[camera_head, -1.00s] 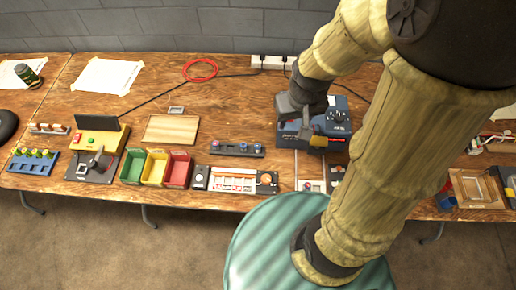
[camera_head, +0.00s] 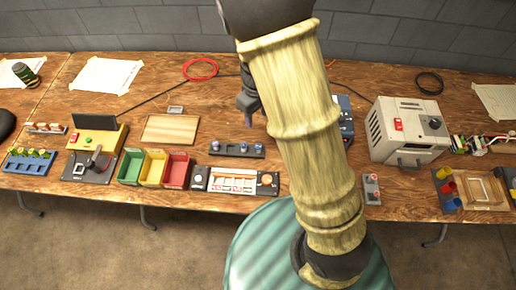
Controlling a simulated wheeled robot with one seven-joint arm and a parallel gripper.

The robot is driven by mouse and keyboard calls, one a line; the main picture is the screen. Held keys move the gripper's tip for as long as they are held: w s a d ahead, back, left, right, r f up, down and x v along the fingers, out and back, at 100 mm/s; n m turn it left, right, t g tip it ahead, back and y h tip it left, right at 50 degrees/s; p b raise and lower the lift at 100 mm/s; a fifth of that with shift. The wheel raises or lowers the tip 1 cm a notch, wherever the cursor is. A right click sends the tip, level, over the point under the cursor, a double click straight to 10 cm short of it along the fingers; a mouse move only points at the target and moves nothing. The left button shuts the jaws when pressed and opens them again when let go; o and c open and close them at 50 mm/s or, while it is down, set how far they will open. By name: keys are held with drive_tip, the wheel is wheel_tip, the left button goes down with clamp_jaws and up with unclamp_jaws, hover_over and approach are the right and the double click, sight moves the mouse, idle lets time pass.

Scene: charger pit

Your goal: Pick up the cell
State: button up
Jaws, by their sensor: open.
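I cannot tell for certain which piece is the cell. A dark strip tray (camera_head: 230,153) near the middle of the bench holds several small round-topped pieces in blue and purple. A blue rack (camera_head: 27,168) at the far left holds several yellow-green-topped cylinders. My gripper (camera_head: 248,120) is open, above the bench just behind the dark strip tray and apart from it. Its fingers are small and dark in this view. A dark blue device (camera_head: 346,118) is largely hidden behind my arm.
Green, yellow and red bins (camera_head: 178,173) and a wooden board (camera_head: 170,130) stand to the left. A panel with a white middle (camera_head: 232,185) lies in front of the strip tray. A pale box-shaped unit (camera_head: 405,138) stands to the right.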

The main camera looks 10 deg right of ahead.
hover_over(258, 146)
drive_tip(key=f, duration=1.1)
drive_tip(key=shift+w+a+f+b, duration=0.1)
drive_tip(key=shift+w+f+b, duration=0.1)
drive_tip(key=shift+f+b, duration=0.15)
drive_tip(key=f, duration=0.5)
drive_tip(key=shift+s+f, duration=0.1)
drive_tip(key=shift+s, duration=0.1)
clamp_jaws()
